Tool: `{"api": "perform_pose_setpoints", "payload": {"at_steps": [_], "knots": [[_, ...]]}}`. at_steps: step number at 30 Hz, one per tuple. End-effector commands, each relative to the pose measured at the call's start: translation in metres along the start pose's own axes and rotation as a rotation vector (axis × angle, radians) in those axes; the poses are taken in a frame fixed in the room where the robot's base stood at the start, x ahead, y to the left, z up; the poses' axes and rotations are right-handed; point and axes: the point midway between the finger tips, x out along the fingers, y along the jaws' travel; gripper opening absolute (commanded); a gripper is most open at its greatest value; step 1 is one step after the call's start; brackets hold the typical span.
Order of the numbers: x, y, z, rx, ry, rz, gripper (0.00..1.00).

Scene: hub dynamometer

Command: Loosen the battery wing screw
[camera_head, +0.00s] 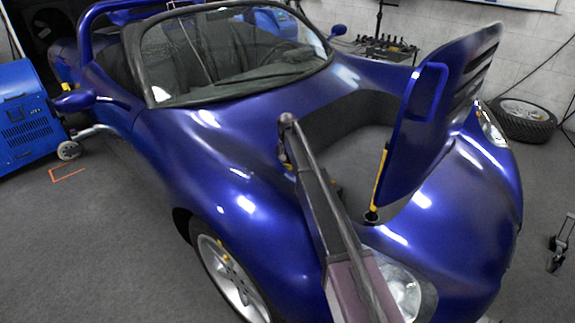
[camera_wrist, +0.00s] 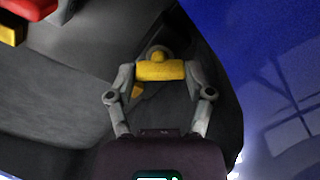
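The wing screw (camera_wrist: 160,72) shows in the wrist view as a yellow bar with a rounded yellow-grey knob just above it. My gripper (camera_wrist: 161,68) has one grey finger at each end of the yellow bar, and both fingertips appear to press against it. The battery itself cannot be made out for sure. In the head view my arm reaches into the car's open front compartment, and my gripper and the screw are hidden there.
The blue car (camera_head: 160,140) has its front lid (camera_head: 440,110) raised at the right of the opening. Dark compartment walls (camera_wrist: 60,100) lie close around my gripper. A red part (camera_wrist: 35,8) and a yellow part (camera_wrist: 12,30) are at the upper left of the wrist view.

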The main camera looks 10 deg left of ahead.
Motion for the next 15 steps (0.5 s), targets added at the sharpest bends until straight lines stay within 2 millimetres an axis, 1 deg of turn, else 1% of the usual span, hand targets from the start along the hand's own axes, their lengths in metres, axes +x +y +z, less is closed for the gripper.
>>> {"api": "perform_pose_setpoints", "payload": {"at_steps": [1, 3, 15], "knots": [[0.0, 0.0, 0.0, 0.0, 0.0, 0.0, 0.32], [0.0001, 0.0, 0.0, 0.0, 0.0, 0.0, 0.15], [0.0002, 0.0001, 0.0002, -0.035, -0.001, 0.001, 0.15]]}}
